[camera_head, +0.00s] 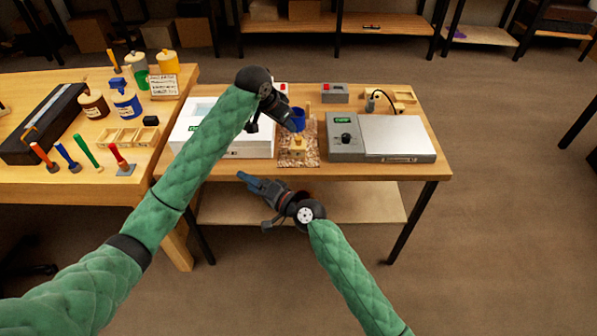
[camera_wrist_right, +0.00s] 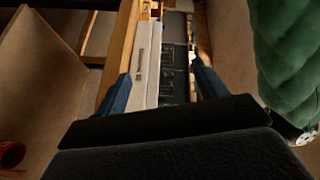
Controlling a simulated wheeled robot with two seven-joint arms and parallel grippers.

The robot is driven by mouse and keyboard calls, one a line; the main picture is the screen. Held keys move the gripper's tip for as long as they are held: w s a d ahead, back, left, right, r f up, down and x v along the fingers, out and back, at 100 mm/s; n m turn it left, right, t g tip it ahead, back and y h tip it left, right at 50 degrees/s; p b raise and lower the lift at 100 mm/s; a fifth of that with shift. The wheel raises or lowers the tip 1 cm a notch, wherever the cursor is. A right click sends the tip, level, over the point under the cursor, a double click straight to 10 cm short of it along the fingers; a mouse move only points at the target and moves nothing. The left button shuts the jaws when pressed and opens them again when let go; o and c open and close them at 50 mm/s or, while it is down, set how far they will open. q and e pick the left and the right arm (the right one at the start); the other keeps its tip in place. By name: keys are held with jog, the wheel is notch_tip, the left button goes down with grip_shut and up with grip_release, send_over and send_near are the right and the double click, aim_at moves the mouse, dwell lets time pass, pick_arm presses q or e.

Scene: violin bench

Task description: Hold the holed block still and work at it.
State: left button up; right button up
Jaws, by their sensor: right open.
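A small pale wooden block (camera_head: 297,153) sits on a speckled mat (camera_head: 311,161) near the front of the right-hand table; its hole is too small to make out. My left gripper (camera_head: 298,122) reaches in from the left with its blue fingers just above and behind the block. Whether they are open or touch anything cannot be told. My right gripper (camera_head: 246,180) is open and empty, low in front of the table's front edge, left of the block. Its two spread blue fingers also show in the right wrist view (camera_wrist_right: 160,75), with nothing between them.
A white box (camera_head: 259,148) stands left of the mat, partly behind my left arm. A grey device with a switch (camera_head: 345,140) and flat plate (camera_head: 399,136) stands right of it. A small red-buttoned box (camera_head: 335,93) is behind. The left-hand bench (camera_head: 95,183) holds jars and tools.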

notch_tip(320, 180, up, 2)
jog(key=w+m+t, duration=0.1)
jog(key=m+t, duration=0.2)
jog(key=m, duration=0.2)
jog(key=m+t+h, duration=0.5)
jog(key=m+h, duration=1)
jog(key=m, duration=1.2)
send_near(299, 150)
jog(key=shift+w+a+f+m, duration=0.1)
jog(key=shift+w+f+m, duration=0.1)
jog(key=shift+w+m, duration=0.3)
jog(key=shift+w, duration=3.75)
